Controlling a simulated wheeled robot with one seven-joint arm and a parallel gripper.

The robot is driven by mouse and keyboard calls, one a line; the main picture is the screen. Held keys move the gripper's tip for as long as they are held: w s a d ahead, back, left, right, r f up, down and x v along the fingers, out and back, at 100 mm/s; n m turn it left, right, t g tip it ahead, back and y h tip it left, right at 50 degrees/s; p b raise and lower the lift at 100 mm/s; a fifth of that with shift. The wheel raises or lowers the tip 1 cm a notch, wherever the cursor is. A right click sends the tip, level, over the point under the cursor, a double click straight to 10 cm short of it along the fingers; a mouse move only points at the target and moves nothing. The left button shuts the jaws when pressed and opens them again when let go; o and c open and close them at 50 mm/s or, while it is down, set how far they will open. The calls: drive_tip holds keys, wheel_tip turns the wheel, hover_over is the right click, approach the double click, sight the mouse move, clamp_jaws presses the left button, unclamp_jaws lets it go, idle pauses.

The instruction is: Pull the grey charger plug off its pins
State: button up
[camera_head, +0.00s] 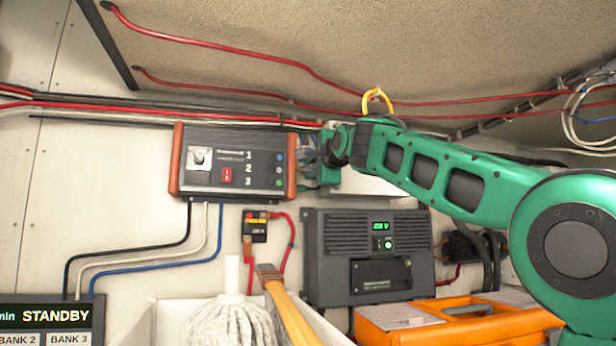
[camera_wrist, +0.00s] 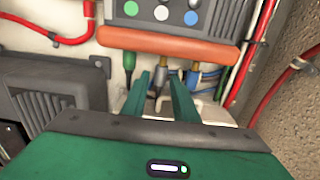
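The control box (camera_head: 235,162), with orange end caps and the numbers 1, 2, 3, is on the wall. Its right end faces my gripper (camera_head: 322,165). In the wrist view, the two green fingers of my gripper (camera_wrist: 160,76) are apart, their tips just short of the orange end cap (camera_wrist: 165,42). A grey-brown plug (camera_wrist: 162,78) shows between the fingers, with a gap visible at its left side. I cannot tell whether either finger touches it. A green plug (camera_wrist: 129,66) is left of the fingers and a blue-collared one (camera_wrist: 193,74) is right of them. The pins are hidden.
A dark grey charger unit (camera_head: 370,255) with a green display is below my arm. An orange case (camera_head: 450,315) is at the lower right. A mop head (camera_head: 225,325) and a wooden handle (camera_head: 290,305) rise from a white bin (camera_head: 135,328). Red cables run above the box.

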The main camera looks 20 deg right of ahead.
drive_tip(key=shift+s, duration=1.8)
